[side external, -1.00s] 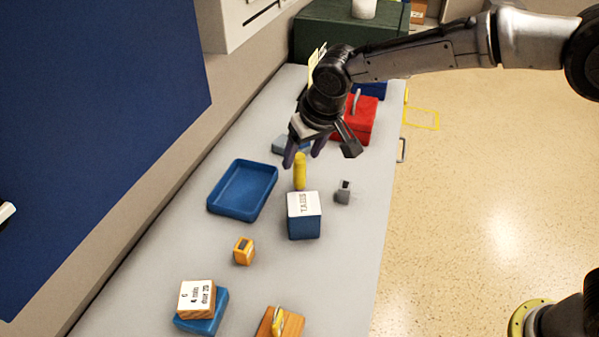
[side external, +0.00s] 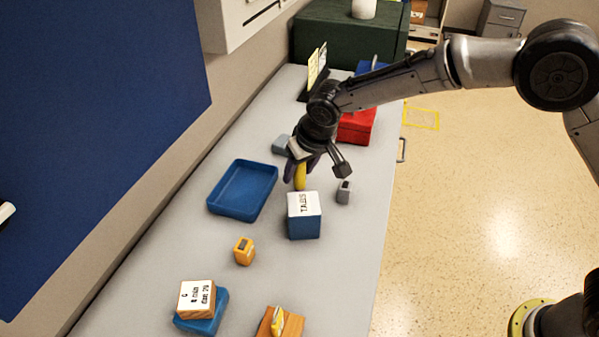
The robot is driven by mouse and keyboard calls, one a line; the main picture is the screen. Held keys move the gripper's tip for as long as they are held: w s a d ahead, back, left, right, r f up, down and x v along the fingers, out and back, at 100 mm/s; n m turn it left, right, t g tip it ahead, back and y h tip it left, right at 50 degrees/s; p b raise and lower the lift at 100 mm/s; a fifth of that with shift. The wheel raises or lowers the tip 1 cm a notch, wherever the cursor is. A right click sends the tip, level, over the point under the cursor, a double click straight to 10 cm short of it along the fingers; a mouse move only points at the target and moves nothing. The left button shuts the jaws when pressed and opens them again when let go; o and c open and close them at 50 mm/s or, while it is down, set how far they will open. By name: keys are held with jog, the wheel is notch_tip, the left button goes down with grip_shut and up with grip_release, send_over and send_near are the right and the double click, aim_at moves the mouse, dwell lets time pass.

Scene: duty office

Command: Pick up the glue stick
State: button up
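A yellow upright stick (side external: 300,178), which looks like the glue stick, stands on the grey counter just behind the blue box marked TABS. The stick's top is hidden by the gripper. I cannot tell whether the fingers touch it or have closed on it.
The TABS box (side external: 304,225) stands close in front of the stick. A blue tray (side external: 213,207) lies to the left, and a small grey object (side external: 344,192) to the right. A red box (side external: 357,127) stands behind. An orange sharpener-like block (side external: 243,251) lies nearer.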

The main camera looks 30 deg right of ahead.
grip_shut()
jog(key=shift+r, duration=0.1)
